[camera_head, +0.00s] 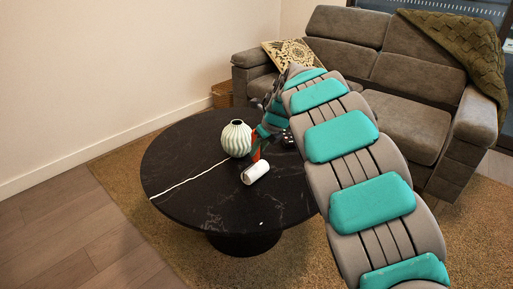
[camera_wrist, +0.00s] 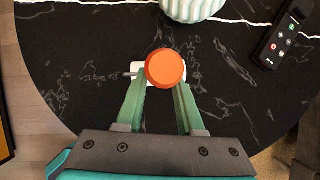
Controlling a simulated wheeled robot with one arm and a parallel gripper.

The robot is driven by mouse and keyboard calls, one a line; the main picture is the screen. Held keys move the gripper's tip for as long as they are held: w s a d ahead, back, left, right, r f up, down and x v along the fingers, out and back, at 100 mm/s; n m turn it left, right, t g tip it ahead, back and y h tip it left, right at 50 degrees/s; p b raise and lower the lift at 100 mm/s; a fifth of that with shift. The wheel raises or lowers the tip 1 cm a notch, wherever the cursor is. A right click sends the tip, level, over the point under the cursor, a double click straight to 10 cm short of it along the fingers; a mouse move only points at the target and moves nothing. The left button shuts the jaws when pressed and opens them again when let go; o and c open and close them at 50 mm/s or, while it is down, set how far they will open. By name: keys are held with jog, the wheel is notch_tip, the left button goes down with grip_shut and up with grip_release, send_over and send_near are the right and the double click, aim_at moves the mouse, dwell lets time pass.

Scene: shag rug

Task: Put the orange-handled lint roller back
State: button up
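The lint roller has an orange handle (camera_wrist: 165,68) that points up towards the wrist camera. Its white roll (camera_head: 256,173) lies crosswise at the lower end, over the black table; I cannot tell whether it touches the top. In the head view, the orange handle (camera_head: 256,150) shows just above the roll. My gripper (camera_wrist: 161,92) is at the handle, one green finger on each side. It appears shut on it, with the fingertips partly hidden by the round handle end. In the head view, my arm hides part of the gripper.
A ribbed white vase (camera_head: 236,140) stands close behind the roller on the round black table (camera_head: 185,155). A dark remote (camera_wrist: 284,37) lies at the right in the wrist view. A grey sofa (camera_head: 405,118) stands beyond. The table's left side is clear.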

jog(key=o, duration=0.4)
jog(key=shift+o, duration=0.2)
jog(key=shift+r, duration=0.1)
jog(key=shift+r, duration=0.2)
jog(key=v, duration=1.2)
